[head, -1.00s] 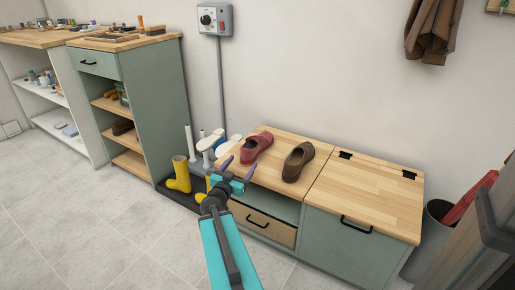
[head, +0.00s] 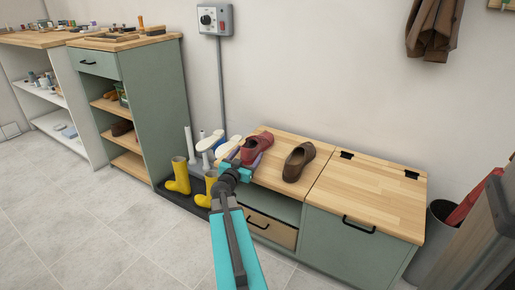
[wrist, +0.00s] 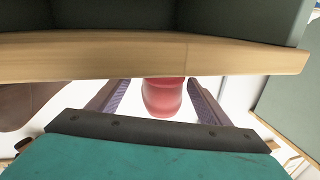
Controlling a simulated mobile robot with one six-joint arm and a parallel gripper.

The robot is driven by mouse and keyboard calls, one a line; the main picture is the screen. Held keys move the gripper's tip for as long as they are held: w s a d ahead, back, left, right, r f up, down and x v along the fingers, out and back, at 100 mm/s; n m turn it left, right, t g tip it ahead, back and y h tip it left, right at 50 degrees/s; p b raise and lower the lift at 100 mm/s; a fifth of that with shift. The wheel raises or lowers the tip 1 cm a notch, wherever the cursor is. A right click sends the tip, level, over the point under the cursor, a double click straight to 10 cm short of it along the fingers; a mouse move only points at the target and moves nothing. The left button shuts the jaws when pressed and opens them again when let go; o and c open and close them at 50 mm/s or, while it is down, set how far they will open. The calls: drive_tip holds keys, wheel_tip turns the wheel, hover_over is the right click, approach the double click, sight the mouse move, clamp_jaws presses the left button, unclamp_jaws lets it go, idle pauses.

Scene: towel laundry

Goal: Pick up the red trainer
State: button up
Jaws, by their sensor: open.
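The red trainer (head: 257,146) is a red shoe at the left of the wooden bench top, beside a brown shoe (head: 299,161). My gripper (head: 248,160) is at the bench's front left, right at the red trainer and partly covering its near side. In the wrist view the jaws (wrist: 154,92) are open, with the rounded end of the red trainer (wrist: 163,98) between the two purple fingers. I cannot tell whether a finger touches it.
The bench's front edge (wrist: 130,60) runs close to the fingers in the wrist view. Yellow boots (head: 180,176) and white-soled shoes (head: 211,141) stand left of the bench. The right bench lid (head: 368,200) is clear. A green shelf unit (head: 158,105) stands further left.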

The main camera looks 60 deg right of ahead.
drive_tip(key=shift+d, duration=0.55)
drive_tip(key=shift+w+d+f+b, duration=0.1)
drive_tip(key=shift+w+d+b, duration=0.05)
drive_tip(key=shift+d+b, duration=0.45)
drive_tip(key=shift+w+d+f+b, duration=0.1)
drive_tip(key=shift+w+d+b, duration=0.05)
drive_tip(key=shift+d+b, duration=0.35)
drive_tip(key=shift+w+d+r+b, duration=0.1)
drive_tip(key=shift+d+b, duration=0.25)
drive_tip(key=shift+d, duration=0.4)
drive_tip(key=shift+w+d+r+b, duration=0.1)
drive_tip(key=shift+d+b, duration=0.25)
drive_tip(key=shift+d, duration=0.35)
drive_tip(key=c, duration=1.3)
